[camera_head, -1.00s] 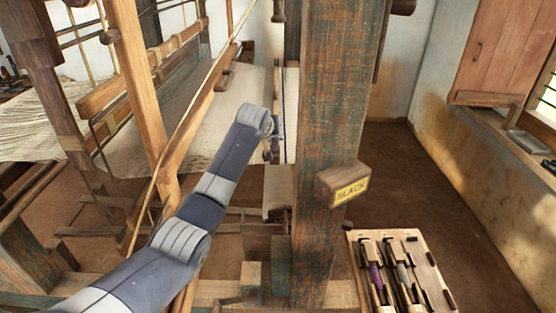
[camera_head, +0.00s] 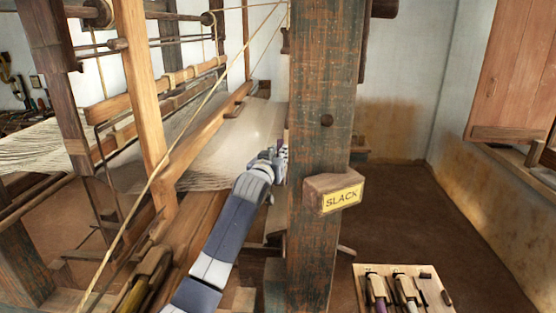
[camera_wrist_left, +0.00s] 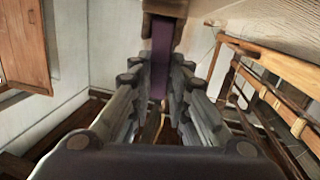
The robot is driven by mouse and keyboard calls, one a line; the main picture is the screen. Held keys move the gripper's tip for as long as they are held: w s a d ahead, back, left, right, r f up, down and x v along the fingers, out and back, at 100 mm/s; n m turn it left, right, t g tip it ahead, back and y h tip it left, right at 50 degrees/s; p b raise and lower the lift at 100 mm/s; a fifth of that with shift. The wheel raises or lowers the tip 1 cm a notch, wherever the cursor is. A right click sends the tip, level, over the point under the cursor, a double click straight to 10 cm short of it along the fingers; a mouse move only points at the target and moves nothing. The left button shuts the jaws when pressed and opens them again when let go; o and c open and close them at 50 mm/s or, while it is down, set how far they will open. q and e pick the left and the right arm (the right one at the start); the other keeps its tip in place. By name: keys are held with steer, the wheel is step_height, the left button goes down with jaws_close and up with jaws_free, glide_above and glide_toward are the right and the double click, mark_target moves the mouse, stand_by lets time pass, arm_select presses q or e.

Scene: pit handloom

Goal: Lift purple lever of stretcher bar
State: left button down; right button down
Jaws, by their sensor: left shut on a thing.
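A purple lever (camera_wrist_left: 162,55) shows in the left wrist view as a strip running from a dark brown holder at the top down between my fingers. My left gripper (camera_wrist_left: 159,88) is shut on this lever. In the head view my left gripper (camera_head: 281,158) is at the left side of the thick post, at the near edge of the stretched pale cloth (camera_head: 235,145). The post partly hides its fingertips, and the lever cannot be made out clearly there. The stretcher bar is not clearly visible either. My right gripper is not in view.
The thick wooden post (camera_head: 322,90) stands right beside my left gripper. A box labelled SLACK (camera_head: 333,193) sticks out from it. A pale tool tray (camera_head: 432,298) lies at the lower right. Loom beams and a slanting cord (camera_head: 195,115) are at the left.

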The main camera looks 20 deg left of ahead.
arm_select(q)
steer(key=c, duration=1.5)
jaws_free()
steer(key=shift+r, duration=0.4)
step_height(320, 180, up, 9)
steer(key=shift+r, duration=0.1)
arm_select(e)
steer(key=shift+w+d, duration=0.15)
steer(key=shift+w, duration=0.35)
